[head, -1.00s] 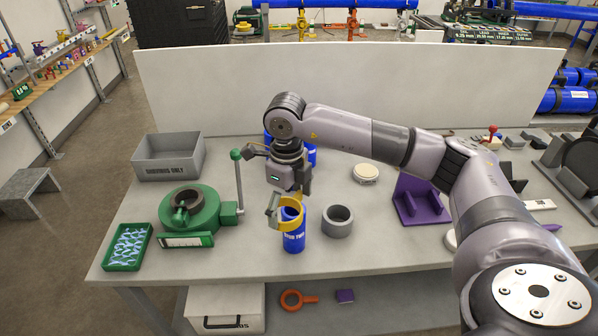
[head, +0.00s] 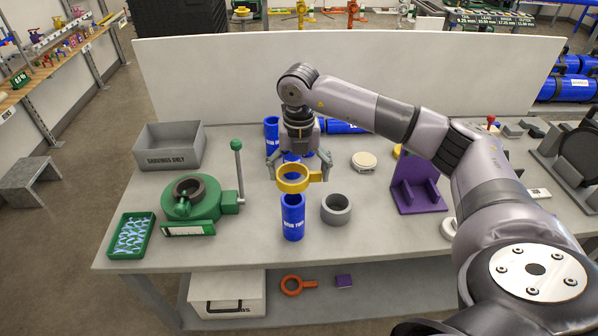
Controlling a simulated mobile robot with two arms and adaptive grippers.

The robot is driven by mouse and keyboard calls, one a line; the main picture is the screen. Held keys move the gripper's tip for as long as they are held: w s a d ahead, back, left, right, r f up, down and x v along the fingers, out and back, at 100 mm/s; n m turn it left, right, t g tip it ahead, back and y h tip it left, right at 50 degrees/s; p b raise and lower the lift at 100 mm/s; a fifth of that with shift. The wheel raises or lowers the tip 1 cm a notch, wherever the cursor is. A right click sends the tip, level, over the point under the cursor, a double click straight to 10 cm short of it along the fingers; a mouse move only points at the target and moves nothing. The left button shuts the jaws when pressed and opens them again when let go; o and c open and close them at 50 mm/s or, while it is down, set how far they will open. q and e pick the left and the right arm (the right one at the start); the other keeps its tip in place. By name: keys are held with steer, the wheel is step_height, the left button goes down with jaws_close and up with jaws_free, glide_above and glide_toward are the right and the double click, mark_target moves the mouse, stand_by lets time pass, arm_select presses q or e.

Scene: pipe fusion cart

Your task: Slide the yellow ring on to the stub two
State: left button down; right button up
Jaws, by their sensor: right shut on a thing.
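The blue stub two (head: 293,220) stands upright near the front of the bench, its open top facing up. My right gripper (head: 298,172) is shut on the yellow ring (head: 293,186). It holds the ring roughly level, just above and slightly behind the top of stub two in the picture. The ring looks clear of the stub, with a small gap below it. Another blue stub (head: 271,130) stands farther back, and more blue shows behind my gripper, partly hidden. My left gripper is not in view.
A grey collar (head: 336,209) stands right of stub two. Left are a green fixture with a lever (head: 200,206), a green tray (head: 132,236) and a grey shavings bin (head: 168,147). A purple bracket (head: 418,192) stands right. A white panel (head: 345,70) closes the back.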

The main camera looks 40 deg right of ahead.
mark_target(299, 198)
steer(key=shift+f+b, duration=1.65)
steer(key=shift+f, duration=0.7)
steer(key=shift+f+b, duration=2.5)
steer(key=shift+f, duration=0.6)
steer(key=o, duration=0.7)
steer(key=shift+r, duration=0.1)
step_height(299, 198, up, 12)
